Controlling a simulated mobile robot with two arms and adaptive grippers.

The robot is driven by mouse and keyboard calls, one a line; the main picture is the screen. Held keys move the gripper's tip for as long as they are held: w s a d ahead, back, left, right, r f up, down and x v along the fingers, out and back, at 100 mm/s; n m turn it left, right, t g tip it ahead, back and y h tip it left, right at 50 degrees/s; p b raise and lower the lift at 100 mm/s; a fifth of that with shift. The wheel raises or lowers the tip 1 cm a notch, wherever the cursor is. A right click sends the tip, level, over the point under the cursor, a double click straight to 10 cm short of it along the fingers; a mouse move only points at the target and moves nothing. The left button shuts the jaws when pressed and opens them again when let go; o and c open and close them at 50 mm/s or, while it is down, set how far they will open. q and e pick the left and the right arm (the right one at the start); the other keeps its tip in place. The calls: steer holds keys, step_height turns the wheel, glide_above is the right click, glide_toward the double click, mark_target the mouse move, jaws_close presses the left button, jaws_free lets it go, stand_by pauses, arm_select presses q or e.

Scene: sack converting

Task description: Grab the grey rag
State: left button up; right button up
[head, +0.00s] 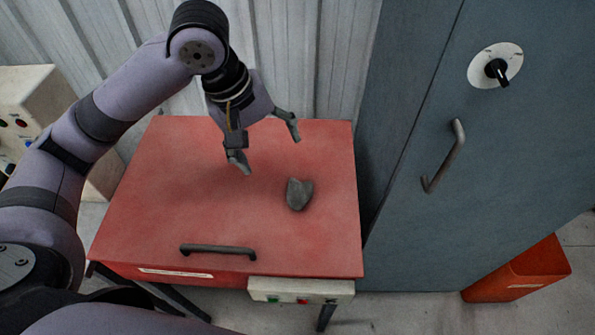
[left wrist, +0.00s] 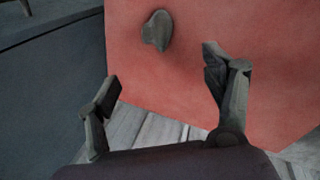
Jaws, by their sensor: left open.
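The grey rag (head: 299,194) is a small crumpled lump on the right part of the red table-like top (head: 200,215). My left gripper (head: 267,150) is open and empty above the far part of the red top, up and to the left of the rag in the head view. In the left wrist view the rag (left wrist: 157,31) lies beyond the fingertips, near the top and between the two open fingers (left wrist: 162,68). The rag is apart from the fingers. My right gripper is not in view.
A black handle (head: 218,250) and a button strip (head: 300,290) are at the red unit's front. A blue-grey cabinet (head: 510,150) with a handle stands close on the right. A corrugated wall (head: 305,60) rises behind. A red bin (head: 520,270) sits on the floor at right.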

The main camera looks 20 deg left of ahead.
arm_select(q)
glide_above(297, 190)
steer(key=a, duration=0.2)
step_height(297, 190, down, 11)
steer(key=shift+s+r, duration=0.1)
steer(key=shift+s, duration=0.05)
steer(key=shift+d+f, duration=0.4)
steer(key=shift+f, duration=0.35)
steer(key=x, duration=0.4)
steer(key=shift+s+d+f, duration=0.15)
steer(key=shift+d+f, duration=0.05)
steer(key=shift+d, duration=0.05)
steer(key=shift+c, duration=0.2)
steer(key=c, duration=1.2)
